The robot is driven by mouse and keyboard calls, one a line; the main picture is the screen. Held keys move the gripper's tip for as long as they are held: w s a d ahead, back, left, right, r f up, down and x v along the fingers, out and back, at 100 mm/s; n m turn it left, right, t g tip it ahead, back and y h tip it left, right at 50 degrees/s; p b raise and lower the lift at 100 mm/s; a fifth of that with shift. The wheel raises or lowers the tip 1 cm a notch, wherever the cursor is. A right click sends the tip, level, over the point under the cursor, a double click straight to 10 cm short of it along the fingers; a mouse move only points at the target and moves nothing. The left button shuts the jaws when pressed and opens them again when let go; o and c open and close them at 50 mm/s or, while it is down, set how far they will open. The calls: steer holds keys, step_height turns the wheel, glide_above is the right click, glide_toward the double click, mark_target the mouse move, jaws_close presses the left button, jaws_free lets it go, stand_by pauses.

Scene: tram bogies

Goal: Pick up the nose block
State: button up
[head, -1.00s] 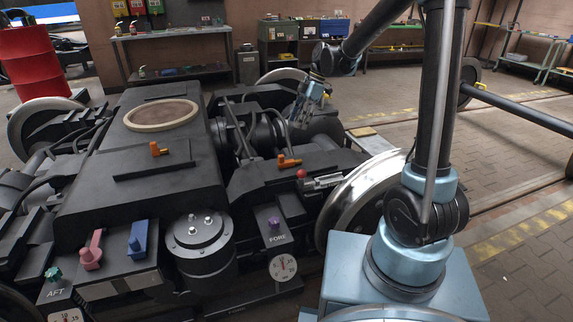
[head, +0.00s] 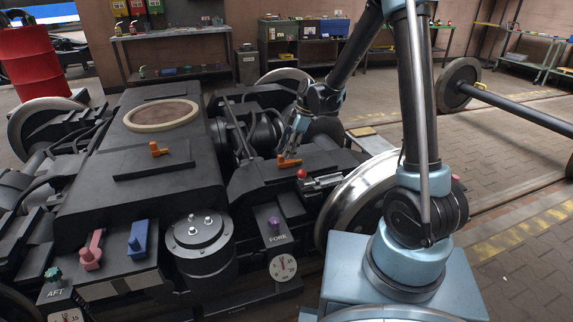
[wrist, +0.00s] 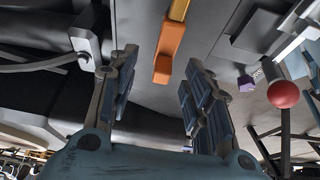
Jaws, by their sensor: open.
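No part is labelled as the nose block, so I cannot tell for certain which it is. A small orange block (head: 288,162) with an upright stub lies on the dark deck of the bogie's fore end. In the wrist view the orange block (wrist: 167,52), with a yellow strip at its upper end, shows between my fingers. My gripper (head: 294,143) is just above it, pointing down. In the wrist view my gripper (wrist: 160,62) is open, with a finger on each side of the block and nothing visibly held.
A red ball knob (head: 301,174) stands close by the block; it also shows in the wrist view (wrist: 283,94). A purple knob (head: 274,223) and a wheel (head: 340,207) are nearby.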

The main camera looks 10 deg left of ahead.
mark_target(286, 161)
steer(key=shift+x, duration=2.15)
steer(key=shift+s+d, duration=0.1)
jaws_close()
